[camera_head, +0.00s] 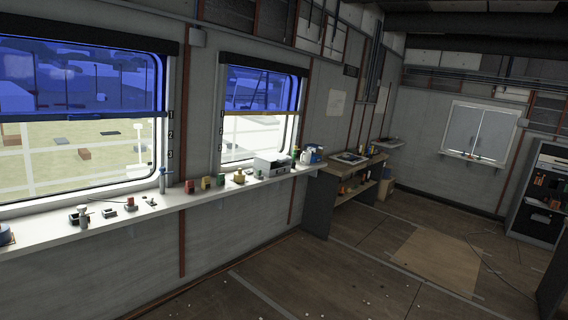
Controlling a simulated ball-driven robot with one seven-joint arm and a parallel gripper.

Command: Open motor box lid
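No thing in view can be made out for certain as the motor box, and I cannot make out a lid. A long white sill shelf (140,217) runs under the windows and bears several small objects. Among them are a red block (189,186), a green block (220,180) and a grey box-shaped device (272,166). They are small, and their details cannot be told. My gripper is not in view.
A workbench (322,190) with items on top and on a lower shelf stands past the sill shelf. A cardboard box (385,188) is on the floor beside it. A dark rack (532,222) stands at the right. The wooden floor (335,283) is mostly open, with small scraps and a cable.

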